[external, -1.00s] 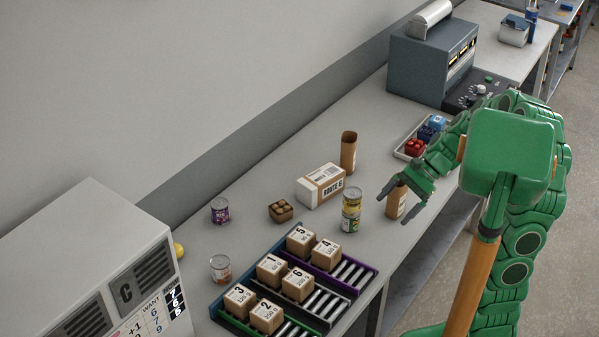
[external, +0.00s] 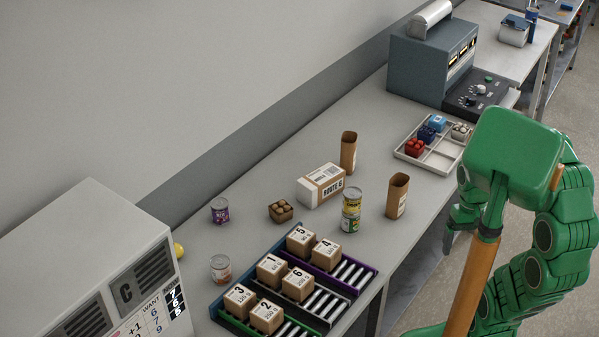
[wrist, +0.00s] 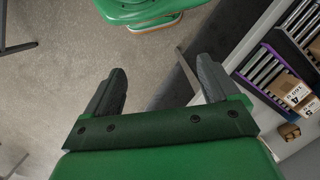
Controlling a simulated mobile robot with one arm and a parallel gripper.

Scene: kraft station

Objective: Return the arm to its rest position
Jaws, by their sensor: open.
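My green arm is folded back at the right of the external view, beside the bench's front edge. My gripper (wrist: 163,88) shows in the wrist view with its two dark fingers spread apart and nothing between them. Behind the fingers are the grey floor and the bench's side. In the external view the gripper is mostly hidden by my own arm, near the bench edge.
A grey machine (external: 430,65) stands at the back. Floor beside the bench is clear.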

